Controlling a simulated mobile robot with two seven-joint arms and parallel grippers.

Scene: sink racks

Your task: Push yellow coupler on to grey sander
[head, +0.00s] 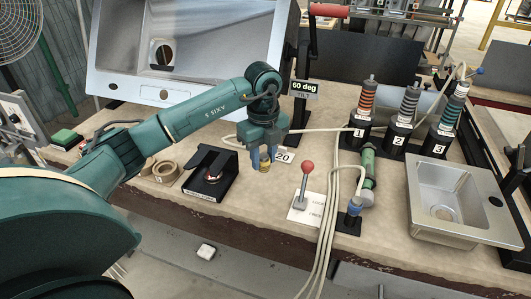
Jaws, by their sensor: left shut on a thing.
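My left gripper (264,152) points down above the middle of the bench and is shut on a small yellow piece, apparently the yellow coupler (265,164). Only its lower part shows below the fingers, and it is close to the card marked 20. The grey ribbed tool on stand 2, apparently the grey sander (408,106), stands upright to the right, well apart from the gripper. Its narrow top end points up. My right gripper is not in view.
An orange tool (366,100) on stand 1 and a teal tool (451,113) on stand 3 flank it. Cream hoses (331,215) run across the bench. A red-knobbed lever (307,168), blue coupler (354,206), green cylinder (368,164), black holder (209,181) and small sink (460,233) stand nearby.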

